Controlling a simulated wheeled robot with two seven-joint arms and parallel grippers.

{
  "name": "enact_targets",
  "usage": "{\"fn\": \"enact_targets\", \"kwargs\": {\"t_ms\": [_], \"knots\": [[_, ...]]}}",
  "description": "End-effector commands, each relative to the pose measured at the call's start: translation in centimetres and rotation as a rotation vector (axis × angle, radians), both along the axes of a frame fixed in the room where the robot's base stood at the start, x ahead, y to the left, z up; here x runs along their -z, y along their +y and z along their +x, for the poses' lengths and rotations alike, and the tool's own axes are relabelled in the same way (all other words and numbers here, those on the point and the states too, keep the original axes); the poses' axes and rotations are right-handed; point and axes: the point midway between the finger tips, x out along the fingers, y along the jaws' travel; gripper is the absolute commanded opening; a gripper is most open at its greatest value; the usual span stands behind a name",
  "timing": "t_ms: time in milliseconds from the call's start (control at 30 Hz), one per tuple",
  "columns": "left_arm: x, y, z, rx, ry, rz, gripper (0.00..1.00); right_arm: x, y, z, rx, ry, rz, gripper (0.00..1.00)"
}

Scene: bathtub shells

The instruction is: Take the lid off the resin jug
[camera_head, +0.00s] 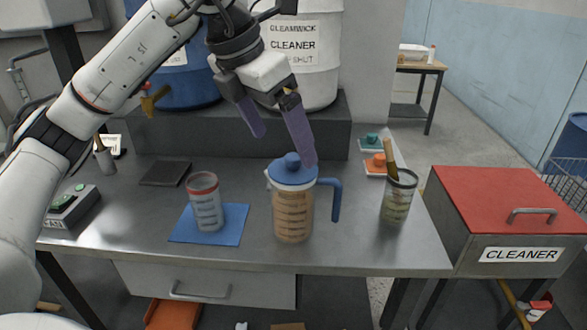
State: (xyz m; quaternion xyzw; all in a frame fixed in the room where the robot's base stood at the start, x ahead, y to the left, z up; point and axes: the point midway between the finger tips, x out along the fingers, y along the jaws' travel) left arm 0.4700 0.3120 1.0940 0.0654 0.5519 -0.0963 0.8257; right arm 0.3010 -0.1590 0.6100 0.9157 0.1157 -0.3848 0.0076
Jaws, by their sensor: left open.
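The resin jug (293,215) stands upright on the metal bench, with amber-brown contents and a blue handle on its right side. Its blue lid (289,176) sits on top, with a round knob in the middle. My left gripper (284,150) is open above and just behind the lid, its purple fingers pointing down. The right finger's tip overlaps the lid's back right edge in the picture; I cannot tell whether it touches. The left finger is up and to the left of the knob. My right gripper is not in view.
A measuring cup with a red rim (205,205) stands on a blue mat (234,222) left of the jug. A cup holding a brush (397,198) is at the right. A dark raised ledge (180,133) with drums stands behind. A dark pad (165,173) lies on the left.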

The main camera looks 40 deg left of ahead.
Motion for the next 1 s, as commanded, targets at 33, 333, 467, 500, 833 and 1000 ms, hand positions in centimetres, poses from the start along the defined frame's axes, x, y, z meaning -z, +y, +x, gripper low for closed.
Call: {"fn": "enact_targets", "kwargs": {"t_ms": [33,333,467,500,833,1000], "knots": [[0.3,0.0,0.1,0.0,0.002,0.0,0.93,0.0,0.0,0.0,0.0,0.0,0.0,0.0],[4.0,-0.4,1.8,0.0,0.004,0.0,0.93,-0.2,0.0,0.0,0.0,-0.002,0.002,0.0],[4.8,-0.6,2.2,0.001,0.001,-0.002,0.93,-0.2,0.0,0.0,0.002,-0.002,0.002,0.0],[4.9,-0.6,2.3,0.001,0.0,-0.002,0.93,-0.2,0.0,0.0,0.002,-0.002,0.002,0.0],[4.9,-0.6,2.3,0.002,-0.001,-0.002,0.69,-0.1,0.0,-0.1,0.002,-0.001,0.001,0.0],[4.9,-0.6,2.3,0.002,-0.001,-0.002,0.49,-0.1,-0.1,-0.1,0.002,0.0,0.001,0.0]]}}
